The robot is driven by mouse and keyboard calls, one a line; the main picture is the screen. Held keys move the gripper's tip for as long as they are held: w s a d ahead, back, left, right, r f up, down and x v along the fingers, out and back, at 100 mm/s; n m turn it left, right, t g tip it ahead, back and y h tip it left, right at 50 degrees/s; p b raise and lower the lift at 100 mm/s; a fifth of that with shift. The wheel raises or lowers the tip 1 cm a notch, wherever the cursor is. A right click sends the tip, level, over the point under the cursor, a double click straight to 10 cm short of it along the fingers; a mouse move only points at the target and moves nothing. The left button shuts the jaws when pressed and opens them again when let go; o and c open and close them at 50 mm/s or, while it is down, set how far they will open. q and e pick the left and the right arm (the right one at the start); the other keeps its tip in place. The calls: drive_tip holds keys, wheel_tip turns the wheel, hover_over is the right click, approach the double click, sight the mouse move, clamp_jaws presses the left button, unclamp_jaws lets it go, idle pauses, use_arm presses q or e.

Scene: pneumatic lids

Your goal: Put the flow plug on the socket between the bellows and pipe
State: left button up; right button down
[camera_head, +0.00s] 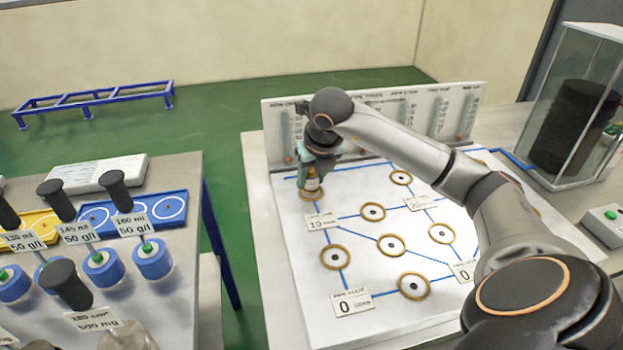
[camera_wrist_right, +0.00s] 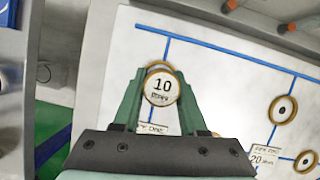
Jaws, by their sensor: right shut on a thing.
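My right gripper (camera_head: 312,180) is shut on the flow plug (camera_wrist_right: 160,86), a round piece whose pale top reads 10. In the head view the plug (camera_head: 311,185) is upright between the fingertips, over the upper left corner of the white board (camera_head: 300,285). A brass ring socket shows right under it; I cannot tell whether the plug is seated there or just above. A black ribbed stack (camera_head: 572,125), which looks like the bellows, stands in a glass case at the right. A blue pipe line (camera_head: 515,160) runs from the case to the board. My left gripper is not in view.
Other ring sockets, such as one at the front left (camera_head: 335,257), lie on the board with number cards among them. A labelled upright panel (camera_head: 385,105) stands behind. My right arm covers the board's right side. A side table (camera_head: 180,175) holds black-handled weights and blue cylinders.

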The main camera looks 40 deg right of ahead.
drive_tip(key=shift+f, duration=0.35)
drive_tip(key=shift+f, duration=0.25)
drive_tip(key=shift+c, duration=2.2)
unclamp_jaws()
drive_tip(key=shift+r, duration=0.15)
drive_tip(key=v, duration=1.2)
drive_tip(key=shift+p, duration=0.35)
drive_tip(key=shift+r, duration=0.1)
